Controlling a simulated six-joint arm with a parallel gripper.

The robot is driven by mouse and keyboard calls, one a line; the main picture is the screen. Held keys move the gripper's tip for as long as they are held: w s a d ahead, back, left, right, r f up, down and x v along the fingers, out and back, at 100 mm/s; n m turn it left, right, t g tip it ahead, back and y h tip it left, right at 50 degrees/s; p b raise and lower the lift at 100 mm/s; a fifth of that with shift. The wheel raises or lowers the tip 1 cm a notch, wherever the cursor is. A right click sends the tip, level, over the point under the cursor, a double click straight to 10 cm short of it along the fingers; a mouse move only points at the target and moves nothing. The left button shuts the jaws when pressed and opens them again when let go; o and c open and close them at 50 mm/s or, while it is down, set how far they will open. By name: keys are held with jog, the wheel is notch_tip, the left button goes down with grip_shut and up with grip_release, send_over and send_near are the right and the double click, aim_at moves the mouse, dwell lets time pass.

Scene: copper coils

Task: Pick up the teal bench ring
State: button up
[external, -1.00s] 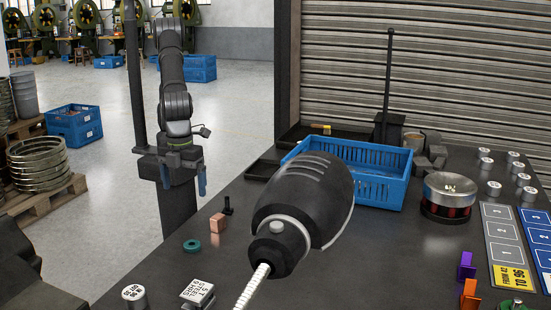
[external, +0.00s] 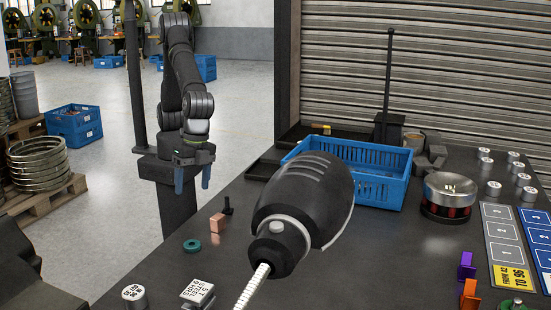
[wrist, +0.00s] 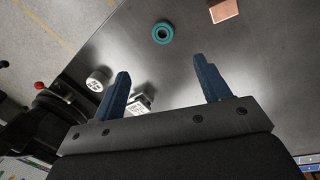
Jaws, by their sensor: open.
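The teal bench ring (external: 192,246) lies flat on the dark bench near its left edge. It also shows in the wrist view (wrist: 162,33), near the top centre, with its hole visible. My gripper (external: 193,188) is open and empty, above the bench's far left edge and higher than the ring. In the wrist view my gripper's two blue fingers (wrist: 160,66) point up the picture, and the ring lies beyond their tips, roughly between them sideways. Nothing touches the ring.
A copper block (external: 217,223) and a small black stand (external: 228,206) are close to the ring. A blue crate (external: 350,170) stands behind.

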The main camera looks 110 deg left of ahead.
jog(key=w+a+n+h, duration=0.1)
jog(key=a+n+h, duration=0.3)
jog(key=n, duration=1.6)
jog(key=shift+y, duration=0.7)
jog(key=x, duration=1.2)
jog(key=shift+w+a+f, duration=0.1)
jog(key=shift+a+f, duration=0.15)
jog(key=shift+f, duration=0.15)
jog(key=x, duration=0.5)
jog(key=shift+d, duration=0.2)
jog(key=c, duration=1.1)
jog(key=shift+r, duration=0.1)
